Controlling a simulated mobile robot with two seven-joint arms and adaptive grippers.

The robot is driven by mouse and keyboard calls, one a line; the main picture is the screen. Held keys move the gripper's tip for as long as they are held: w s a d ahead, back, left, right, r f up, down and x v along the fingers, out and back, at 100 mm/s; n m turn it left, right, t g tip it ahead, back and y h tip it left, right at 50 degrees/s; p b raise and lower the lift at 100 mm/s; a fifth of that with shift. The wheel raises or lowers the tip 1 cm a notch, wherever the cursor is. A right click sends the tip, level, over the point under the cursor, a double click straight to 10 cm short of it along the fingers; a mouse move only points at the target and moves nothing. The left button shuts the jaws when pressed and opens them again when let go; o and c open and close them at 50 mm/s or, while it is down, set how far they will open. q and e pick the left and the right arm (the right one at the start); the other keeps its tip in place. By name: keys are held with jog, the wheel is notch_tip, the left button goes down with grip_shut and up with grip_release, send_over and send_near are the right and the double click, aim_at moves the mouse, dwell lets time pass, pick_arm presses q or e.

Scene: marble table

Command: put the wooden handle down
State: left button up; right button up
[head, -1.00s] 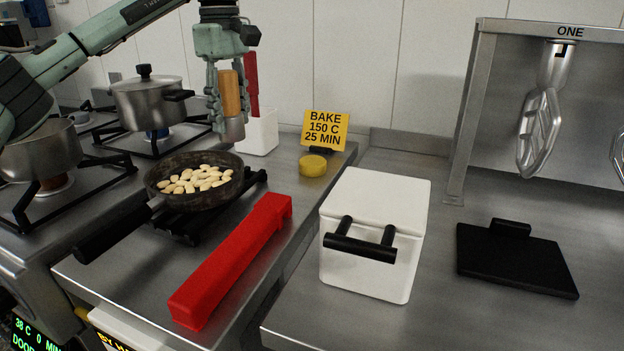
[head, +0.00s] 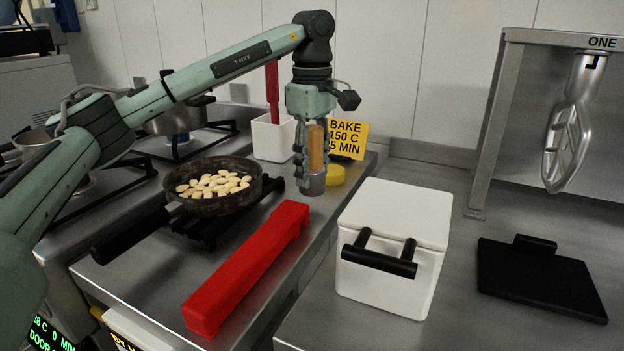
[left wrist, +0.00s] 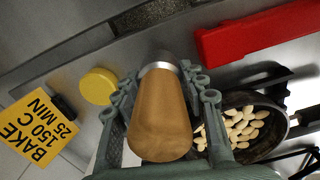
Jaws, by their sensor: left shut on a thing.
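The wooden handle (head: 316,148) is upright in my left gripper (head: 312,165), with a metal part (head: 313,185) at its lower end. My left gripper is shut on it. In the left wrist view the wooden handle (left wrist: 160,118) fills the middle, between the fingers of the left gripper (left wrist: 160,95). In the head view the metal end is just left of the yellow disc, near the counter's right edge. I cannot tell whether it touches the counter. My right gripper is not in view.
A pan of nuts (head: 212,205) stands left, with a red bar (head: 247,268) in front. A yellow disc (head: 335,175) and a yellow sign (head: 350,138) stand close right of the handle. A white box (head: 395,240) and a white holder (head: 272,138) are nearby.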

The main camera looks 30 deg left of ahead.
pick_arm(q)
jog(key=shift+f, duration=1.4)
jog(key=shift+f, duration=0.1)
jog(key=o, duration=1.1)
jog(key=shift+o, duration=0.2)
